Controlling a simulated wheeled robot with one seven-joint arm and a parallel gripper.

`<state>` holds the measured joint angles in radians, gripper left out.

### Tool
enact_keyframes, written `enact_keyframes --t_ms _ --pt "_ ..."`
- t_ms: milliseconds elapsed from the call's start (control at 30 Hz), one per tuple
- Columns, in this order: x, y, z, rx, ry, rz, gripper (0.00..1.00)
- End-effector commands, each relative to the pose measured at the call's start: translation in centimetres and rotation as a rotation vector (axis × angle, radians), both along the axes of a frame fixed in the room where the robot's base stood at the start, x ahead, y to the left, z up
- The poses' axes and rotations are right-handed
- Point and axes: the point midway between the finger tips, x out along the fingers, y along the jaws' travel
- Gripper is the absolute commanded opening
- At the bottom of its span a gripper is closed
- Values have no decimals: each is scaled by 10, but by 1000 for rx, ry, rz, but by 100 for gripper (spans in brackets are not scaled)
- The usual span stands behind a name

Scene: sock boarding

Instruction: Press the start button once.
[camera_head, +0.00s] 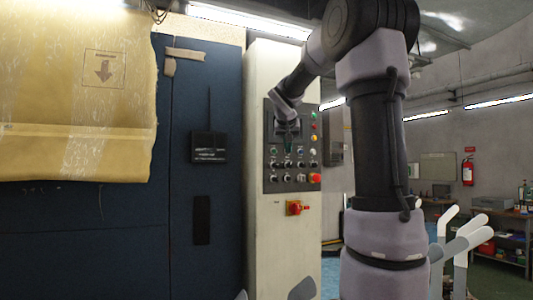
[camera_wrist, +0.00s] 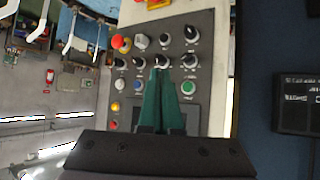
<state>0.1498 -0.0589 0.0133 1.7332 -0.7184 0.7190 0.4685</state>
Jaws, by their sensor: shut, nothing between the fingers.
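The control panel (camera_head: 268,170) stands on a pale cabinet, and its buttons and knobs also show in the wrist view. A green round button (camera_wrist: 188,87) sits right of my fingers there; in the head view a green button (camera_head: 274,151) is at the panel's left. Labels are too small to read, so I cannot tell for certain which is the start button. My gripper (camera_wrist: 160,70) is shut and empty, its green fingers pointing at the panel's middle, near the black knobs. In the head view my gripper (camera_head: 288,146) is in front of the panel; contact cannot be told.
A red button (camera_head: 314,178) is at the panel's lower right, and a red-and-yellow switch (camera_head: 296,208) is below the panel. Several black knobs and a blue button (camera_wrist: 134,87) surround my fingertips. A dark blue cabinet (camera_head: 225,230) stands to the left.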

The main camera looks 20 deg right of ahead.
Motion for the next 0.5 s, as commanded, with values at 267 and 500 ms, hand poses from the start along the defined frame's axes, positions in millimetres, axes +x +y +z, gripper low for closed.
enact_keyframes --t_ms 267,500 --pt "1 0 0 1 1 1 0" --pt "23 2 -1 2 2 1 0"
